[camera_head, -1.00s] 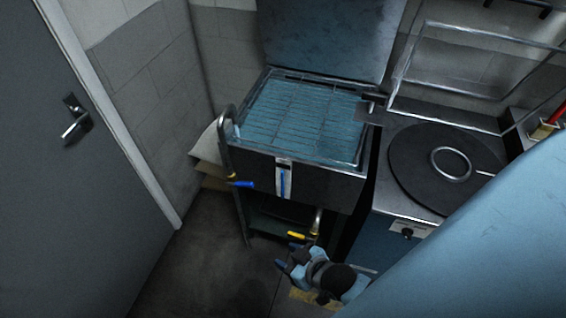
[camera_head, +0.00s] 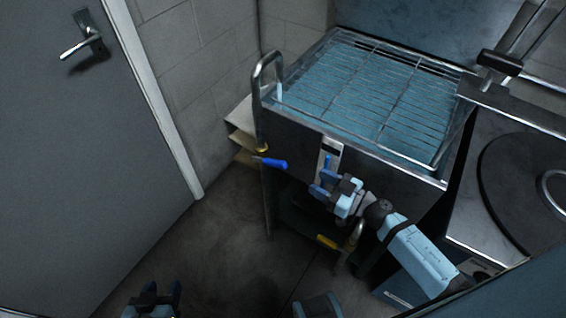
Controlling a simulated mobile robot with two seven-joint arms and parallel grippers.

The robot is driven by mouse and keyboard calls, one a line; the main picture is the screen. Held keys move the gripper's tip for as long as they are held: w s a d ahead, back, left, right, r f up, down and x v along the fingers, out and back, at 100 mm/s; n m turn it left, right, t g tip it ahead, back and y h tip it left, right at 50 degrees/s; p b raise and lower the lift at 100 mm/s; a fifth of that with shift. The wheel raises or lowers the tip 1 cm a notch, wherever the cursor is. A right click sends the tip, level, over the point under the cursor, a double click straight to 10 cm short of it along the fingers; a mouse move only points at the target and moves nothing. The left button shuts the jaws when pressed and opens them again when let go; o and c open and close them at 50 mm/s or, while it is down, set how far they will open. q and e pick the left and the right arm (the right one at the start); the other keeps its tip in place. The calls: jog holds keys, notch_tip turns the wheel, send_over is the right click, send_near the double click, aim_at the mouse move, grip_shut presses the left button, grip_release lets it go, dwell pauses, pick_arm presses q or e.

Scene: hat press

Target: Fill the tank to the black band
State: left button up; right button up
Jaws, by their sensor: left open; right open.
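The tank (camera_head: 420,171) is a dark steel box with blue water under a wire rack. A pale stream shows below the curved tap spout (camera_head: 262,80), whose blue lever (camera_head: 270,162) points right. A pale gauge strip (camera_head: 334,146) on the tank's front has a dark band near its top and a blue column that seems to end just below it. My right gripper (camera_head: 322,187) is open in front of the gauge and hides its lower part. My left gripper (camera_head: 152,292) is open and empty at the bottom left, over the floor.
A yellow-handled valve (camera_head: 327,242) sits on a pipe below the tank, near my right arm. A round dark plate (camera_head: 515,185) on a steel stand is at the right. A grey door (camera_head: 80,150) is at the left. The floor between is clear.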

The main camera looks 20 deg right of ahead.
aim_at(286, 166)
jog(key=b+x, duration=0.1)
jog(key=x, duration=1.1)
jog(key=shift+a, duration=0.25)
jog(key=shift+x, duration=0.75)
jog(key=shift+c, duration=0.2)
